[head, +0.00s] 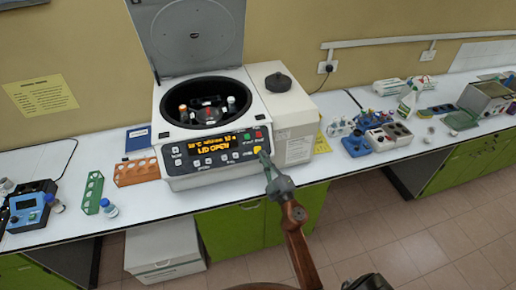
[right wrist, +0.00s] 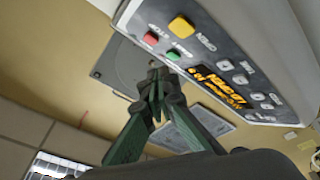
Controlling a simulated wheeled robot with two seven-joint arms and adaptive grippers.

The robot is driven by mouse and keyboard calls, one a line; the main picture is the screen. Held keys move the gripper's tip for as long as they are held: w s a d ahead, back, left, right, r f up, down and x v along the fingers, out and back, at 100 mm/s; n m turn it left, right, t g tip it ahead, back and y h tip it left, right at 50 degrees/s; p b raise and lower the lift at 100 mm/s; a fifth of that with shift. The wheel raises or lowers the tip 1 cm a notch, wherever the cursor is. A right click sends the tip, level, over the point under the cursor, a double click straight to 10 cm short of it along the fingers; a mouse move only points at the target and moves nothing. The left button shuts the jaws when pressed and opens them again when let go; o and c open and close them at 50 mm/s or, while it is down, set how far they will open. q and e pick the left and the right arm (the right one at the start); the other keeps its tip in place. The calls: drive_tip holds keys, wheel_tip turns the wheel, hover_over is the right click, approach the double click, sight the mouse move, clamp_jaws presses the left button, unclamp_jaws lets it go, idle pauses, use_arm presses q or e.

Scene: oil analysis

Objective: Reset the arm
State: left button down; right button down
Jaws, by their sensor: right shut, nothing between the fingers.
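My right gripper (head: 264,157) is shut and empty, in front of the right end of the centrifuge's control panel in the head view. In the right wrist view its green fingers (right wrist: 157,78) meet at the tips, close to the panel's red and green buttons (right wrist: 150,38). I cannot tell whether the tips touch the panel. The centrifuge (head: 172,108) stands on the bench with its lid (head: 195,35) raised. Its display (head: 212,148) reads LID OPEN. Vials (head: 231,101) stand in its rotor. My left gripper is not in view.
An orange rack (head: 137,171), a green rack (head: 93,192) and a blue device (head: 28,207) stand left of the centrifuge on the white bench (head: 130,212). A beige box (head: 288,115) stands at its right. More instruments (head: 389,136) are farther right. Bench front edge is below.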

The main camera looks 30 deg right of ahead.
idle(0.8)
wheel_tip(320, 180, down, 26)
drive_tip(key=m+g+b, duration=0.2)
drive_tip(key=m+g, duration=0.1)
drive_tip(key=g, duration=0.1)
drive_tip(key=s+f+m+g+b, duration=0.1)
drive_tip(key=s+f+g, duration=0.35)
drive_tip(key=f, duration=0.85)
drive_tip(key=s+f+m+g+b, duration=0.1)
drive_tip(key=s+f+m, duration=0.1)
drive_tip(key=s+f, duration=0.85)
drive_tip(key=s+a+f+m+g+y, duration=0.1)
drive_tip(key=s+f+g, duration=0.1)
drive_tip(key=s+f, duration=0.65)
drive_tip(key=s+a+f+g, duration=0.1)
drive_tip(key=s+f+g, duration=0.2)
drive_tip(key=s+f, duration=0.55)
drive_tip(key=s+f+g, duration=0.1)
drive_tip(key=s+f, duration=0.3)
drive_tip(key=s, duration=0.4)
drive_tip(key=s+a+f+m+g+b, duration=0.1)
drive_tip(key=s+f+g, duration=0.1)
drive_tip(key=s+f, duration=0.3)
drive_tip(key=s+f+g+b, duration=0.1)
drive_tip(key=s+f, duration=0.3)
drive_tip(key=s, duration=0.7)
drive_tip(key=shift+s+a+f+m+g+y, duration=0.15)
drive_tip(key=shift+a+f+m+g+y, duration=0.15)
drive_tip(key=shift+g, duration=0.15)
